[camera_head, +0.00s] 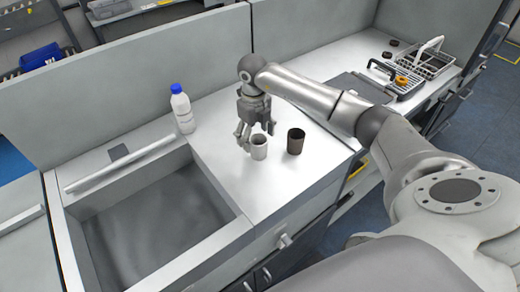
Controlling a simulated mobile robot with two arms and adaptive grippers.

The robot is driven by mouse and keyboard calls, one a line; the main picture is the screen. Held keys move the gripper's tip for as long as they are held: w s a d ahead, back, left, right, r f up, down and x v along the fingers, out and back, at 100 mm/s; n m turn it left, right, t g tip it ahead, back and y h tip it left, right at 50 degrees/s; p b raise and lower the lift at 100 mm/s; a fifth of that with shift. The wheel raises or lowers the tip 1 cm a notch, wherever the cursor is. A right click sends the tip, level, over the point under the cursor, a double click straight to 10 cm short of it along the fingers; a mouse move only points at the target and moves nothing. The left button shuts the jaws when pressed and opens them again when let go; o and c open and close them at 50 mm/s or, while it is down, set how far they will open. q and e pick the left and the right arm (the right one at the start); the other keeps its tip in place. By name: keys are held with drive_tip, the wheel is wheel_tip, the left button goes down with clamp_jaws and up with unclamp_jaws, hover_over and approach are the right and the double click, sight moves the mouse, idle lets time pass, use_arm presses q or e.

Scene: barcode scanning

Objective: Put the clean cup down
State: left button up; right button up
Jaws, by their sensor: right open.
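A light grey-white cup (259,147) stands upright on the metal counter (235,190). A dark brown cup (296,142) stands upright just to its right, apart from it. My right gripper (247,140) is open, with its fingers pointing down at the light cup's left and back side. I cannot tell whether a finger touches the cup. My left gripper does not show.
The sink basin (150,220) opens left of the cups. A grey rack (428,62) and basket stand at the far right. The counter in front of the cups is clear.

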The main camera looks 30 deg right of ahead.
sight(254, 146)
drive_tip(key=f, duration=0.1)
drive_tip(key=f+p, duration=0.1)
drive_tip(key=f, duration=0.1)
drive_tip(key=shift+s+a, duration=0.25)
drive_tip(key=shift+a+f, duration=0.15)
drive_tip(key=shift+f, duration=0.15)
drive_tip(key=shift+w+f, duration=0.1)
drive_tip(key=shift+f, duration=0.1)
drive_tip(key=shift+w, duration=0.1)
drive_tip(key=shift+d, duration=0.3)
drive_tip(key=c, duration=0.5)
drive_tip(key=shift+a+r, duration=0.1)
clamp_jaws()
